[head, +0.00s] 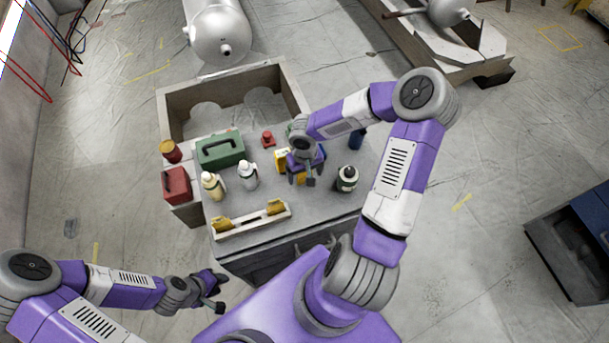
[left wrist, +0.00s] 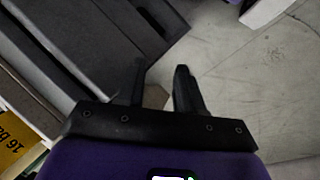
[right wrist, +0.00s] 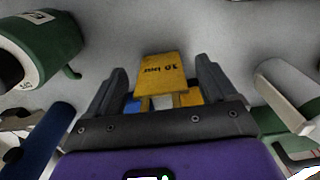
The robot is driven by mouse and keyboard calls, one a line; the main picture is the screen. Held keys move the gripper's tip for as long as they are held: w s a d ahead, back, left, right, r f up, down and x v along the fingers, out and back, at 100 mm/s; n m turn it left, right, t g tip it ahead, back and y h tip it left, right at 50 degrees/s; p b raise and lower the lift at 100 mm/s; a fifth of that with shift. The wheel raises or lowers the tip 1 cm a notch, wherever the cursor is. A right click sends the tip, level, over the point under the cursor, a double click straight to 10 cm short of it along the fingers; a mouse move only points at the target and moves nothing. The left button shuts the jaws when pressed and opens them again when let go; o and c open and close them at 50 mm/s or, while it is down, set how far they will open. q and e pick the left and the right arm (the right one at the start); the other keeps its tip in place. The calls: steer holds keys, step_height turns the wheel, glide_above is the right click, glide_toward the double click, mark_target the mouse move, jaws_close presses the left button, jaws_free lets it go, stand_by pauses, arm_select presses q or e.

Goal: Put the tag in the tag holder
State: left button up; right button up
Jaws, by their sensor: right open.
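In the head view the gripper partly hides the tag. The pale tag holder (head: 250,222) lies along the bench's front edge, with yellow tags at its left (head: 222,225) and right (head: 274,207) ends. My left gripper (head: 220,281) is open and empty, off the bench's front left corner; its fingers also show in the left wrist view (left wrist: 160,75).
The bench (head: 325,205) also carries a green toolbox (head: 220,149), a cream bottle (head: 212,186), a white bottle (head: 248,176), a dark bottle (head: 347,178), a blue cylinder (head: 357,139) and a small red item (head: 267,139). Bare bench top lies between tag and holder.

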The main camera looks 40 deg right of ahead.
steer(key=c, duration=1.2)
